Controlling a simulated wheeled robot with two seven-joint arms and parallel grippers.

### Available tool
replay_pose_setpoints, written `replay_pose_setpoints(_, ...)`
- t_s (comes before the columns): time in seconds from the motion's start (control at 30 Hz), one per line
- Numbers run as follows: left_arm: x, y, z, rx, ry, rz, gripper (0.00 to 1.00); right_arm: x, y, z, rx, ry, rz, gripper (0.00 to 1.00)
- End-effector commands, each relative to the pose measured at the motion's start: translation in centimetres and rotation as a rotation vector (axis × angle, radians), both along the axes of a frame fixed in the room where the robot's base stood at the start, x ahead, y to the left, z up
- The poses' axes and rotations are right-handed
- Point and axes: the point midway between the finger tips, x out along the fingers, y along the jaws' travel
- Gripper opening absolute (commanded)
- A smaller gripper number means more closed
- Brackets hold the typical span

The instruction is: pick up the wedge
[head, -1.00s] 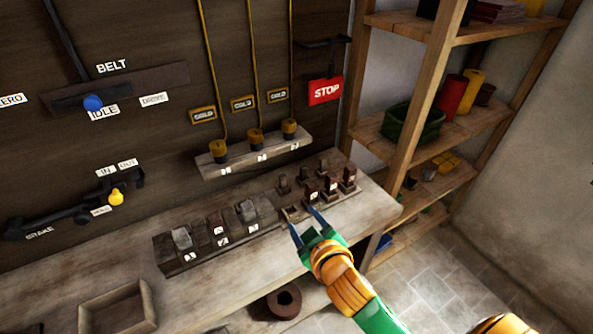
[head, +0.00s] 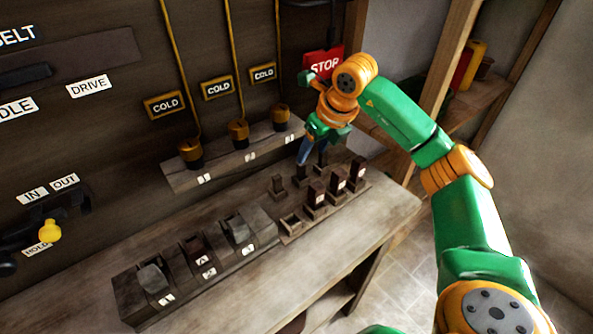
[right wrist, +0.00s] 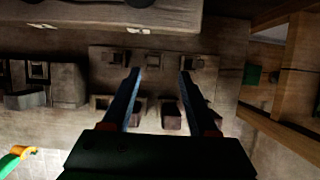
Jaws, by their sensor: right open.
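A low wooden rack (head: 291,238) on the bench holds several small dark upright blocks, some with white labels, such as the front one (head: 315,200). I cannot tell which block is the wedge. The front-left socket of the rack looks empty. My right gripper (head: 313,160) points down over the rack's back row, its blue fingers apart. In the right wrist view the open fingers (right wrist: 160,76) are above the rack, with nothing visibly held between them. Labelled blocks (right wrist: 171,115) show beyond and below them. My left gripper is not in view.
A second rack (head: 143,302) with grey and dark blocks stands to the left on the bench. Wooden shelves (head: 478,105) stand at right. The bench front is clear.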

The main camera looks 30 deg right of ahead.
Motion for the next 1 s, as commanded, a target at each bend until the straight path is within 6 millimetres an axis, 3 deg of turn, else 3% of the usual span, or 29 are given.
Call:
replay_pose_setpoints(0.33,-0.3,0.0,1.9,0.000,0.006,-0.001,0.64,2.1,0.9,-5.4,0.002,0.006,0.004,0.60)
replay_pose_setpoints(0.6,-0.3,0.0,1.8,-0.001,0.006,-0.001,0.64,2.4,1.0,-6.2,0.001,0.001,0.006,0.60)
replay_pose_setpoints(0.83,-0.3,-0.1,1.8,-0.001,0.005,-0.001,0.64,2.4,1.0,-6.1,0.001,0.001,0.007,0.00)
replay_pose_setpoints(1.0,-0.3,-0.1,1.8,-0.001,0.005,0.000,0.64,2.4,1.0,-6.1,0.001,0.001,0.007,0.00)
